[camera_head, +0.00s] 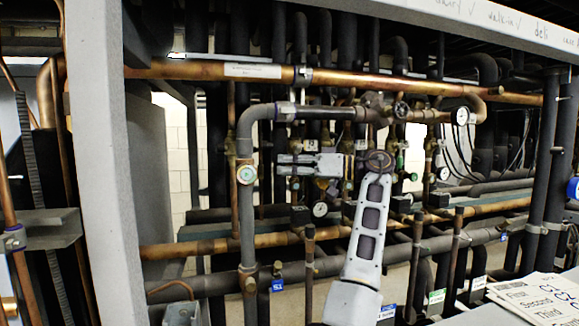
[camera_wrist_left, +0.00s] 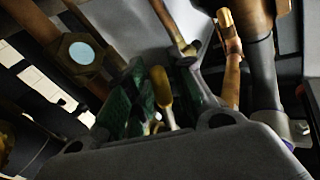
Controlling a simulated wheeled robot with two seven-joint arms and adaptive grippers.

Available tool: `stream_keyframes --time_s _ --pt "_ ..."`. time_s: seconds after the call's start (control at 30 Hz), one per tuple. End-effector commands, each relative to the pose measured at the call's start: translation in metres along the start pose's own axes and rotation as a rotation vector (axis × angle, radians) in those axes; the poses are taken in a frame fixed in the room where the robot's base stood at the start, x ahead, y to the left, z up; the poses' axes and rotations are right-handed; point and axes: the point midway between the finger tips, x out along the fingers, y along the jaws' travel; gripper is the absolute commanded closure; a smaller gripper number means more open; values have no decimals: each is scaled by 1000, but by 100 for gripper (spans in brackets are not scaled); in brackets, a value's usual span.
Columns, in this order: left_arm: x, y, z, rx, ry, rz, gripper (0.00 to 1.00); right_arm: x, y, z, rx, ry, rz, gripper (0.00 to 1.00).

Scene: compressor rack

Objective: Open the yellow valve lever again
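A yellow lever (camera_wrist_left: 162,90) with a rounded end shows in the left wrist view, just in front of the gripper's palm. In the head view only a small yellowish piece (camera_head: 322,184) shows below my left gripper (camera_head: 284,165); most of the lever is hidden or too small to tell. My left arm rises from the bottom, and the grey gripper points left among the valves and pipes. In the left wrist view the gripper's grey body fills the bottom. My right gripper is not in view.
Green-handled valves (camera_head: 400,160) sit to the right. A pale frame post (camera_head: 105,170) bounds the left side. Papers (camera_head: 535,298) lie at lower right.

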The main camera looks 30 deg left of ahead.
Motion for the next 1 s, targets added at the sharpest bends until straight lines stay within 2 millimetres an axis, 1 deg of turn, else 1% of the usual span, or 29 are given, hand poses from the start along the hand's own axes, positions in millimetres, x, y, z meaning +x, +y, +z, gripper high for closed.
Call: stream_keyframes --time_s 0.03,0.2,0.23,0.67,1.0 --pt "0 0 0 0 0 0 76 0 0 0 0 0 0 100" --pt "0 0 0 0 0 0 98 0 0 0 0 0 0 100" --pt "0 0 0 0 0 0 100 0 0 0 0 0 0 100" --pt "-1 0 -1 -12 -14 5 100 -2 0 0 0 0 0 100" --pt "-7 4 -1 -88 -143 42 100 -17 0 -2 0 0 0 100"
